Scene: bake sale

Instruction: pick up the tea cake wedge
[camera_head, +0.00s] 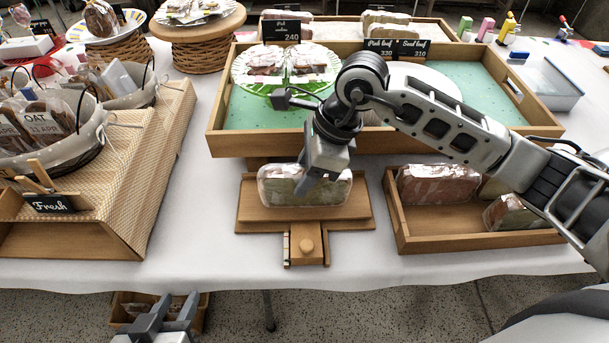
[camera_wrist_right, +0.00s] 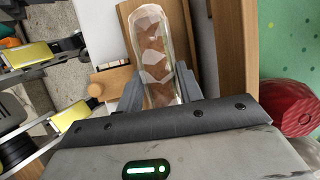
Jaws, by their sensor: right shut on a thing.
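A clear-wrapped cake piece (camera_head: 277,188), which looks like the tea cake wedge, is at a wooden board (camera_head: 255,215) with a short handle, mid-table. It looks long and brown inside its wrap in the right wrist view (camera_wrist_right: 152,45). My right gripper (camera_head: 318,190) reaches down over it from above and is shut on it; its fingers sit on both sides of the wrap in the right wrist view (camera_wrist_right: 158,92). I cannot tell whether the piece touches the board. My left gripper (camera_head: 170,312) is low, in front of the table edge, with its fingers apart and empty.
A green-lined wooden tray (camera_head: 235,110) with a plate of wrapped pieces (camera_head: 262,65) stands behind. A wooden tray with wrapped loaves (camera_head: 400,240) is close on the right. A woven stand with baskets (camera_head: 160,130) is on the left. White cloth is clear around the board's handle.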

